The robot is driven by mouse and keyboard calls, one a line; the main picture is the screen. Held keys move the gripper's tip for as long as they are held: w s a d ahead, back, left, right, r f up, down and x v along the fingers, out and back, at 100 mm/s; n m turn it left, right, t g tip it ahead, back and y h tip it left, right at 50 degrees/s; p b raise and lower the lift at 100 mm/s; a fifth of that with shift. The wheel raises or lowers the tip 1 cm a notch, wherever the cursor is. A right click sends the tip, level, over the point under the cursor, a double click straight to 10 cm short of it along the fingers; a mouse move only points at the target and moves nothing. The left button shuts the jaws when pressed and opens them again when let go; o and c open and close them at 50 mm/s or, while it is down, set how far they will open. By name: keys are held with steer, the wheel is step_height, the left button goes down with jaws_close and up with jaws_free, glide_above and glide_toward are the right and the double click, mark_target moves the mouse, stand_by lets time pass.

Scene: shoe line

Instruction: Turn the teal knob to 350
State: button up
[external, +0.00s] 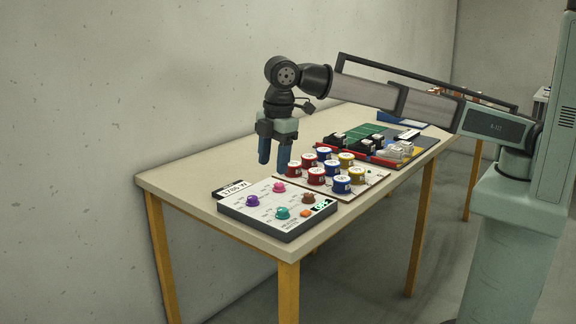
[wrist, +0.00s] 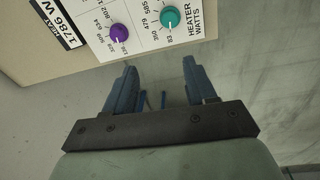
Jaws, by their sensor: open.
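The teal knob (external: 282,213) sits at the front of a grey-edged control panel (external: 262,228) with a white face. In the wrist view the teal knob (wrist: 170,16) is at the top, beside the printed words "HEATER WATTS" and a ring of numbers including 83, 479 and 585. My gripper (external: 273,161) hangs fingers down above the table, behind and above the panel, apart from the knob. In the wrist view my gripper (wrist: 159,75) is open and empty, its fingers below the panel edge in the picture.
A purple knob (external: 252,200), pink knob (external: 279,187), brown knob (external: 308,198) and orange button (external: 305,213) share the panel.

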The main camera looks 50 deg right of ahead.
mark_target(283, 209)
steer(key=shift+n+g+h, duration=0.3)
steer(key=shift+n+g, duration=0.2)
steer(key=shift+n, duration=0.1)
steer(key=f, duration=0.4)
steer(key=d+f, duration=0.1)
steer(key=f, duration=0.3)
steer(key=s+f, duration=0.1)
steer(key=f, duration=0.3)
steer(key=shift+s+d, duration=0.1)
steer(key=shift+d, duration=0.3)
steer(key=shift+c, duration=0.4)
jaws_close()
